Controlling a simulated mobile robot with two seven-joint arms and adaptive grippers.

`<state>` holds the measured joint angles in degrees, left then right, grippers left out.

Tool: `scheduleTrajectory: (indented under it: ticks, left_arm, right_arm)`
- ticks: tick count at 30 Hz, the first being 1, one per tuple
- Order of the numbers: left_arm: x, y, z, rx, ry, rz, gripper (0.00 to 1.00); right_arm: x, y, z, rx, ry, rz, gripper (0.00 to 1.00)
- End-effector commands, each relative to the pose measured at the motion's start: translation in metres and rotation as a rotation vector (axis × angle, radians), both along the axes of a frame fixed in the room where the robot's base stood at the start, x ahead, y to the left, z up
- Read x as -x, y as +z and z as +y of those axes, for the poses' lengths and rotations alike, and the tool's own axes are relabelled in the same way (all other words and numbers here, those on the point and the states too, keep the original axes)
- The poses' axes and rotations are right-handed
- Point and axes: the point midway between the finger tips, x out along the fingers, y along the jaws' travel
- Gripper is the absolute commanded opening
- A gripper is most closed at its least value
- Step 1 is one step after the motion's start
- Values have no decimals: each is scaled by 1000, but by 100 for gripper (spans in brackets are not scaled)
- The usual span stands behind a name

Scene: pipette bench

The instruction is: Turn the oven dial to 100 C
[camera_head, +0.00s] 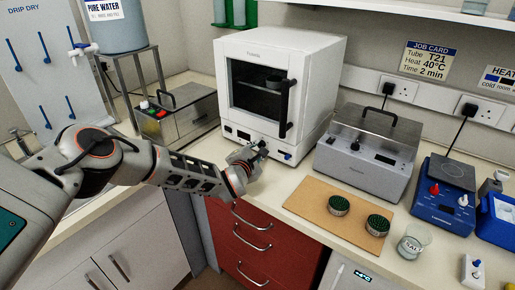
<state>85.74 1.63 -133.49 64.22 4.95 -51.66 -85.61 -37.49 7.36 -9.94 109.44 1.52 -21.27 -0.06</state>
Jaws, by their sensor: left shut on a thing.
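The white oven (312,60) stands on the bench at the middle back with its dark-windowed door (258,90) shut. A small dark display and controls run along its lower front panel. My left gripper (262,151) is at that lower panel and is shut on the oven dial, which the fingers mostly hide. A small blue control (287,156) shows on the panel just right of the fingers. The dial's setting cannot be read here. My right gripper is not in view.
A grey lidded bath (365,160) stands right of the oven. A brown board (310,203) with two round green-topped pots, a glass beaker (412,242) and a blue hotplate (440,200) are at the right. A metal bath (185,118) stands left of the oven.

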Motion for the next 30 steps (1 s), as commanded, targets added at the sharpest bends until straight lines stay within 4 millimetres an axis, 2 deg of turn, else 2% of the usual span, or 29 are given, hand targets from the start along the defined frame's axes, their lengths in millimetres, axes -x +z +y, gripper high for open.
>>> scheduleTrajectory:
  ticks: [15, 30]
  left_arm:
    - [1, -6, -1, -365, 3, -265, 0]
    - [0, -6, -1, -520, 1, -380, 0]
  right_arm:
    - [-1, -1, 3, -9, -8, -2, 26]
    - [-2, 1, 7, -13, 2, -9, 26]
